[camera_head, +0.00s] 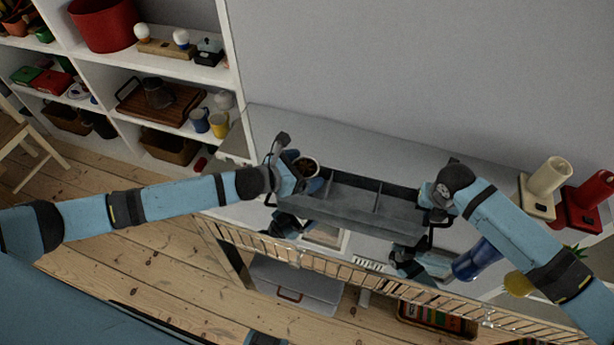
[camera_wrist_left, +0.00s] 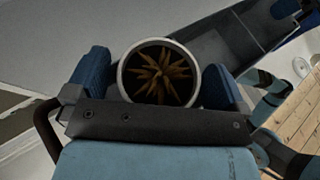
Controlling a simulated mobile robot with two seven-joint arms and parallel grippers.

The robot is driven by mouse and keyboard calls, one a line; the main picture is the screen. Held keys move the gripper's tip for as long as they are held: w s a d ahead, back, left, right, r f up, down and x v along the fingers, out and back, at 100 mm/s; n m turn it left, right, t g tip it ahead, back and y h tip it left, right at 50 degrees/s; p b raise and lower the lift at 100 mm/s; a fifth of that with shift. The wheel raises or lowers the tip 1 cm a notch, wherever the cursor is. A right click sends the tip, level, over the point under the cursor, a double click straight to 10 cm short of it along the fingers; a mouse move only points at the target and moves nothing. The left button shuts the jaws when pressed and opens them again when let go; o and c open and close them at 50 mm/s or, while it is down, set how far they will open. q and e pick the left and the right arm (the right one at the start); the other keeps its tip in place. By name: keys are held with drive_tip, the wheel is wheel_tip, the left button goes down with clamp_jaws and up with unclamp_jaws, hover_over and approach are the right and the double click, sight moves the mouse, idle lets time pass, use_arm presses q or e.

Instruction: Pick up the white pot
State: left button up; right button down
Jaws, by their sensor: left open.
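The white pot (camera_head: 314,164), round with a pale rim and brown spiky contents, is at the left end of a dark grey tray. In the left wrist view the pot's rim (camera_wrist_left: 122,78) sits between the two blue fingers of my left gripper (camera_wrist_left: 156,75). The fingers are open on either side of the pot; whether they touch it I cannot tell. In the head view my left gripper (camera_head: 303,182) is at the pot, and its body partly hides it. My right gripper (camera_head: 428,194) is at the tray's right end, its fingers mostly hidden by its wrist.
The grey tray (camera_head: 385,217) has dividers and dark end handles. It is over a light surface against the wall, with a slatted rail (camera_head: 330,262) in front. Cream (camera_head: 546,180) and red (camera_head: 588,195) objects stand at right. A full white shelf (camera_head: 225,75) is at left.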

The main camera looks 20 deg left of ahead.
use_arm(q)
drive_tip(key=c, duration=1.1)
drive_tip(key=shift+o, duration=0.2)
wheel_tip(320, 180, up, 10)
drive_tip(key=shift+r, duration=0.1)
use_arm(e)
drive_tip(key=c, duration=1.3)
unclamp_jaws()
drive_tip(key=shift+o, duration=0.2)
wheel_tip(320, 180, up, 12)
drive_tip(key=s, duration=0.1)
drive_tip(key=shift+s, duration=0.4)
